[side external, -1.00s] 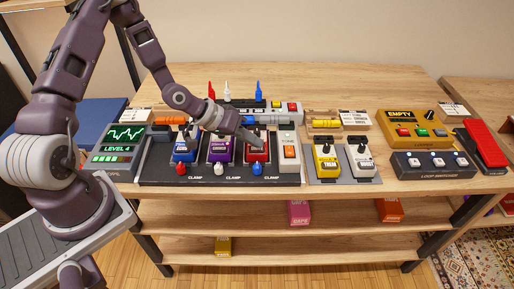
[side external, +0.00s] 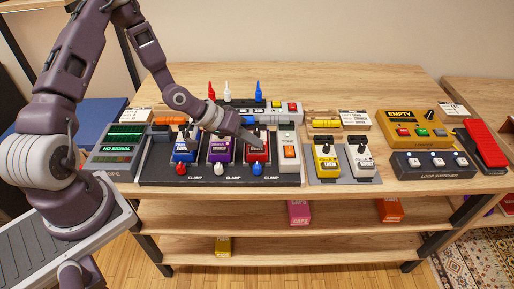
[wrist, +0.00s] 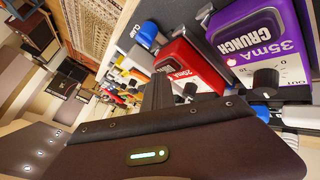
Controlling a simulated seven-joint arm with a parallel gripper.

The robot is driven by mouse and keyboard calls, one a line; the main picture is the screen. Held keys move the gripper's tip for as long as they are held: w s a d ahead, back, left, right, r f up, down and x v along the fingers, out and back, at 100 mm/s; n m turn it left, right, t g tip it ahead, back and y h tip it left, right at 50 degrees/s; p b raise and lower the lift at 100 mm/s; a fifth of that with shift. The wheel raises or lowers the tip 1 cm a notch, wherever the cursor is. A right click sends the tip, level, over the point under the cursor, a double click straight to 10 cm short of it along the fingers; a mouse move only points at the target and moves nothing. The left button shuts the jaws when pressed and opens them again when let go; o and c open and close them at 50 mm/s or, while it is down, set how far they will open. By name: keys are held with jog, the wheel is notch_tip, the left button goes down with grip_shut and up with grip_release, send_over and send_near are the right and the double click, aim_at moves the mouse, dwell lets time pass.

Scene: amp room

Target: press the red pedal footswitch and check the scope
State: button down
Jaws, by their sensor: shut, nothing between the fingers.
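The red pedal (side external: 258,155) sits at the right of three pedals on the dark board (side external: 215,181). My gripper (side external: 257,141) is shut and empty, with its tip at the top of the red pedal, over its footswitch area. I cannot tell whether it touches; the footswitch itself is hidden. In the wrist view the shut fingers (wrist: 158,92) are beside the red pedal (wrist: 187,62). The scope (side external: 118,148) at the left end of the bench reads "NO SIGNAL" with a flat green trace.
The purple pedal (side external: 220,152) and blue pedal (side external: 184,152) stand left of the red one. A grey box with an orange switch (side external: 290,152) is close on its right. Yellow (side external: 326,160) and white (side external: 361,160) pedals are further right.

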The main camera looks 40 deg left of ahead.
aim_at(253, 149)
jog(key=shift+r, duration=0.65)
jog(key=shift+r, duration=0.1)
jog(key=shift+r, duration=2.45)
